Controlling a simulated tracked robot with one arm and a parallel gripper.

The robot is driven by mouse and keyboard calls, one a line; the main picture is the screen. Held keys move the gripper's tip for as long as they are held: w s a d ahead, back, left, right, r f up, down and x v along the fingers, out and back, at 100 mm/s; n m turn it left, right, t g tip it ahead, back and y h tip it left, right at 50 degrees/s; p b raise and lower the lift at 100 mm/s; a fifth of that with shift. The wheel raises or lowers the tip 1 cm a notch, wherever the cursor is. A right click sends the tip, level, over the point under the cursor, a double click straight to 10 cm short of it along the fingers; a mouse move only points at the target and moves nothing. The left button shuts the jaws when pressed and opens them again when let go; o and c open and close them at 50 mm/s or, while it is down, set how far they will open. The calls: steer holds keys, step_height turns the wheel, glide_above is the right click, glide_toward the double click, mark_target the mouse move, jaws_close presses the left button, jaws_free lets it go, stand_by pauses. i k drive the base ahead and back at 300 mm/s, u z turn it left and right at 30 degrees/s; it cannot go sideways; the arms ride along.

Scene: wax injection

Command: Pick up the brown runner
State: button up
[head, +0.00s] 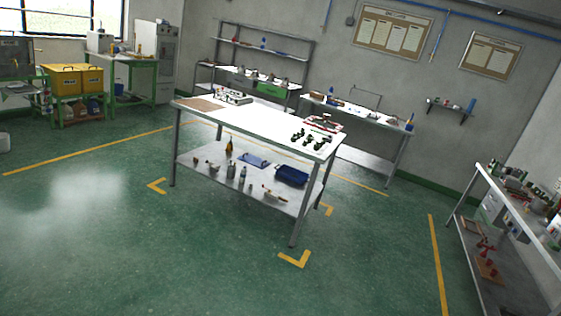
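No thing in view can be surely told as the brown runner; the small parts are too far off. The white-topped central table (265,121) stands ahead of me. A flat brown mat or board (201,104) lies on its left end. Several small dark parts (308,139) lie near its right end, beside a red-and-grey device (323,122). A small white fixture (234,97) stands behind the mat. My gripper is not in view.
The table's lower shelf (222,183) holds bottles, tools and a blue tray (291,175). A right bench (500,190) has red parts on a brown board (489,268) below. Green floor (150,250) in front is clear.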

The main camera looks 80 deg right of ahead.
mark_target(510, 188)
steer(key=z, duration=0.4)
steer(key=k, duration=1)
steer(key=z, duration=0.85)
steer(key=i, duration=0.7)
steer(key=z, duration=1.4)
steer(key=i, duration=1.1)
steer(key=z, duration=1.05)
steer(key=i, duration=1.3)
steer(key=z, duration=0.5)
steer(key=i, duration=2.25)
steer(key=z, duration=0.25)
